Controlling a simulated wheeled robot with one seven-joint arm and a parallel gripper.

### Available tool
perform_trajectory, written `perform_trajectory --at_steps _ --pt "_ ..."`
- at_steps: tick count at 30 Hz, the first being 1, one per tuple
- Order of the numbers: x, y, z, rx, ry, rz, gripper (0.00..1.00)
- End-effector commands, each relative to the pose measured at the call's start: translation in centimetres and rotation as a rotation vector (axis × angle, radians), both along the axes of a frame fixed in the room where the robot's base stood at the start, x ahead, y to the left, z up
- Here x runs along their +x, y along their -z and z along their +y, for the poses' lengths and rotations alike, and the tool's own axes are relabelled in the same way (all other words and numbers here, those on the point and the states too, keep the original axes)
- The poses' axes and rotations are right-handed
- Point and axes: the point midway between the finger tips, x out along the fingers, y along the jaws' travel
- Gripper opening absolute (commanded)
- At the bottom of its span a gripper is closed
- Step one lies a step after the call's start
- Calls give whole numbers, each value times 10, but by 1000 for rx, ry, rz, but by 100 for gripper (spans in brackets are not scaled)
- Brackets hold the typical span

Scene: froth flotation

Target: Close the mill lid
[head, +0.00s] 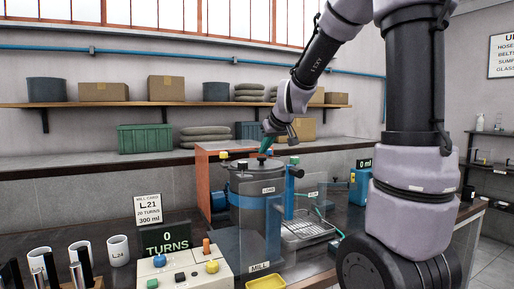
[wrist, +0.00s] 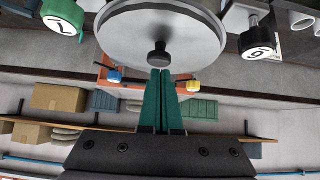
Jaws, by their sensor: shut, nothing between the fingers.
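My gripper (head: 265,146) is above the lid, close to the knob. Its teal fingers (wrist: 160,74) are pressed together and empty, with the tips just below the knob in the wrist view. Whether they touch it is unclear.
A blue post (head: 289,190) with a black handle stands right of the mill. A control box (head: 182,275) with knobs, a turns display (head: 165,238) and white cups (head: 118,250) are at front left. A yellow tray (head: 266,283) sits at the front.

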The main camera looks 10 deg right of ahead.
Motion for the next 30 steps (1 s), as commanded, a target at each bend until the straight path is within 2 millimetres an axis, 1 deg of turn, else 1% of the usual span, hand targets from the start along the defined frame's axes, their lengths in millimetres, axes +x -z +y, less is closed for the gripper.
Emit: perform_trajectory --at_steps 1,3,6,15,18,21,26,29,30 --pt "5 -12 -3 0 0 -14 0" --pt "10 -26 -6 -1 0 -28 0" --pt "-10 -17 -8 0 0 -26 0" --pt "-60 2 -18 1 -2 -30 0" --pt "-72 7 -21 -1 -3 -32 0" --pt "-78 10 -23 -1 -2 -32 0" --pt "-84 9 -23 8 1 -31 0" --pt "-99 -1 -18 64 18 -16 0" --pt "-110 -7 -16 101 34 -3 0"
